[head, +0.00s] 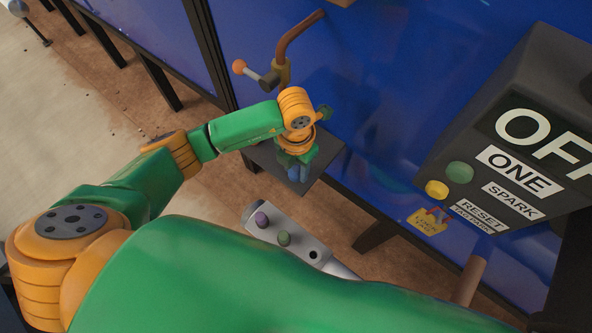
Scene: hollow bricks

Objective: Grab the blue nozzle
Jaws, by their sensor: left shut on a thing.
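My left gripper (297,163) points down over a small dark shelf (322,160) on the blue machine. It is shut on the blue nozzle (300,174), which shows only as small blue bits below the fingers. The wrist hides the rest of it. I cannot tell whether the nozzle touches the shelf. My right gripper is not in view.
A grey rack (311,251) with a purple nozzle (262,220), a green nozzle (284,239) and a dark empty hole lies below the shelf. A pipe with an orange-knobbed lever (240,67) stands behind. A control box (520,110) with buttons juts out at right.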

